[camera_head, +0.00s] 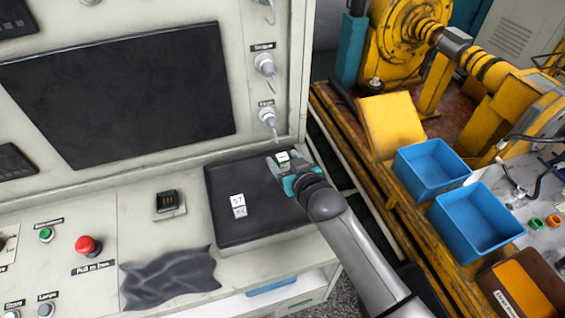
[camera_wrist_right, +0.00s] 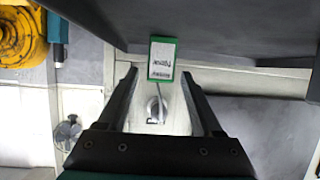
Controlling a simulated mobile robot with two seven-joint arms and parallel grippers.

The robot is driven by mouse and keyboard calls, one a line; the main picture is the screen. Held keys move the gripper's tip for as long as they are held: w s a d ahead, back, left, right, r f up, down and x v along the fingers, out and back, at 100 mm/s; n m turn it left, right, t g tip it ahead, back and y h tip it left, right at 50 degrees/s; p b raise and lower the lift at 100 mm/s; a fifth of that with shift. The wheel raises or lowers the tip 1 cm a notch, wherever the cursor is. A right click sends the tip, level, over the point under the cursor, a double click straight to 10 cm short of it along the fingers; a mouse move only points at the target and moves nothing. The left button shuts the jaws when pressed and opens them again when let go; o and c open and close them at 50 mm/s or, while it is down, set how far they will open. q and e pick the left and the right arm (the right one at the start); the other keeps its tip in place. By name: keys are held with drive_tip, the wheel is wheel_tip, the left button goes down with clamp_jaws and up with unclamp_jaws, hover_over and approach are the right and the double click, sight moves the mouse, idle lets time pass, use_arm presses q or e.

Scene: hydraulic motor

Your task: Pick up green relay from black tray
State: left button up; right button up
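The black tray (camera_head: 270,218) lies on the console's ledge. The green relay (camera_head: 282,156) is near the tray's far right corner; in the right wrist view the relay (camera_wrist_right: 162,58) is a green-edged block with a white label. My right gripper (camera_head: 283,166) reaches over the tray at the relay. In the wrist view its two fingers (camera_wrist_right: 160,74) stand apart, with the relay's lower end between the tips and gaps on both sides. I cannot tell how deep the relay sits between them. My left gripper is not in view.
A small black socket (camera_head: 168,202), a dark cloth (camera_head: 170,277) and a red button (camera_head: 88,245) are to the left. Blue bins (camera_head: 478,222) and yellow machinery (camera_head: 392,125) stand to the right.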

clamp_jaws()
idle(0.3)
drive_tip(key=shift+r, duration=0.1)
